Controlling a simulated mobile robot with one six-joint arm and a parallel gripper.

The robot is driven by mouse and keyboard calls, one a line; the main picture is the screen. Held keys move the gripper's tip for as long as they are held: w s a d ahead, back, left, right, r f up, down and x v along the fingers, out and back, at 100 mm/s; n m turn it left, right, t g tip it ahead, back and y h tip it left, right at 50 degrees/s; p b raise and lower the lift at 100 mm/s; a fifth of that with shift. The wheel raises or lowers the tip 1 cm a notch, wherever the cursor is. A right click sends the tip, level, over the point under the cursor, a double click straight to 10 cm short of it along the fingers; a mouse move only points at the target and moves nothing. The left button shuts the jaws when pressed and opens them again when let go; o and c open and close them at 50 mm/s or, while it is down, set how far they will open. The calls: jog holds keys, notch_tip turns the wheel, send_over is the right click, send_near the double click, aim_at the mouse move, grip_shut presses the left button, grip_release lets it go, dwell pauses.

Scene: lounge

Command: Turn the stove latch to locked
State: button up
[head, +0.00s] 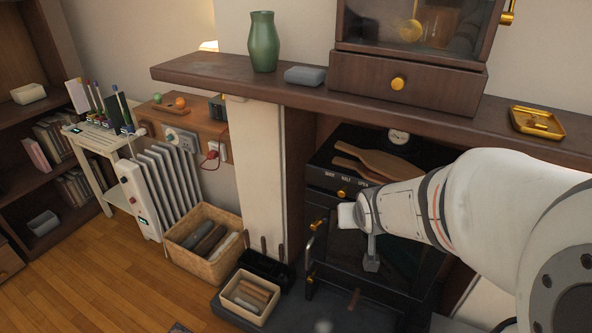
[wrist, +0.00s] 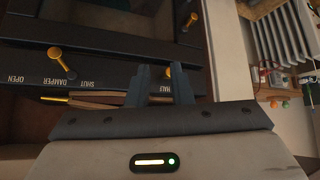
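The black stove (head: 325,180) stands in the fireplace at the centre right of the head view. A brass latch handle (head: 315,232) hangs tilted at the left edge of its door; it appears as a brass stalk with a ball end (wrist: 193,18) at the top of the wrist view. I cannot read any locked mark by it. My gripper (wrist: 162,72) is open in the wrist view, its dark fingers apart before the stove's front strip. A small brass knob (wrist: 168,71) shows between them, untouched as far as I can tell. My arm hides part of the door in the head view.
Another brass knob (wrist: 56,53) is by the damper label. Wooden paddles (head: 385,161) lie on the stove top. The mantel (head: 230,82) overhangs it.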

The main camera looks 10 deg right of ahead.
jog(key=w+f+t+y+b, duration=0.1)
jog(key=w+f+t+b, duration=0.1)
jog(key=w+f+b, duration=0.3)
jog(key=w+f+t+b, duration=0.2)
jog(key=f+b, duration=0.1)
jog(key=f, duration=0.4)
jog(key=t+y+b, duration=0.5)
jog(key=b, duration=0.5)
send_near(319, 223)
jog(key=w, duration=0.1)
jog(key=shift+m, duration=0.3)
jog(key=x, duration=0.6)
jog(key=shift+w+d+b, duration=0.1)
jog(key=shift+w+b, duration=0.25)
jog(key=shift+b, duration=0.05)
jog(key=shift+c, duration=0.4)
grip_shut()
